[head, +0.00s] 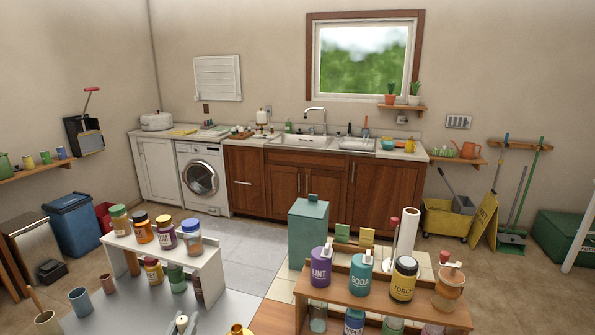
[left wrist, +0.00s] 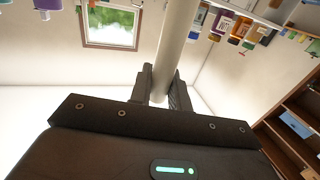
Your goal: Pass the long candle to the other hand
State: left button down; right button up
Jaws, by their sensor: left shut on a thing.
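The long candle (left wrist: 174,45) is a pale, smooth cylinder in the left wrist view, running from between the fingers up out of the top edge. My left gripper (left wrist: 162,88) is shut on it, with one dark finger on each side. In the head view a small whitish candle end (head: 182,321) shows at the bottom edge, with dark parts beside it that look like my left gripper; the rest is cut off. My right gripper is in neither view.
A white riser (head: 205,262) with several jars stands at left. A wooden rack (head: 375,295) with labelled bottles stands at right, with a paper roll (head: 407,235) and teal box (head: 308,235) behind. A brass-coloured object (head: 238,329) sits at the bottom edge. Mugs (head: 80,301) stand at lower left.

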pick_arm(q)
jog(key=shift+s+f, duration=0.2)
jog(key=shift+f, duration=0.45)
